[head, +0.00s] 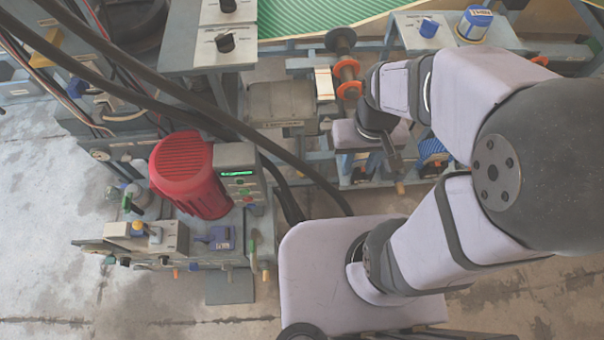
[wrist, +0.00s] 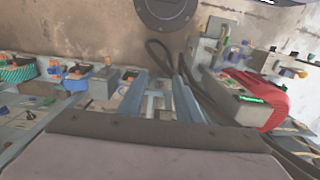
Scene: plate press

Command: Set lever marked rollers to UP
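No label reading "rollers" is legible in either view, so I cannot tell which lever is the named one. Small levers with coloured tips, one of them green (head: 253,252), stick out along the front of the machine by the red motor (head: 183,172). My gripper's housing fills the bottom of the wrist view. The red motor also shows in the wrist view (wrist: 262,98).
A control box with a green display (head: 238,173) stands beside the motor. Dark cables (head: 205,120) cross the machine. Black knobs (head: 225,42) sit on grey panels at the top, and a blue knob (head: 429,28) sits at top right. Concrete floor (head: 50,230) is free at lower left.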

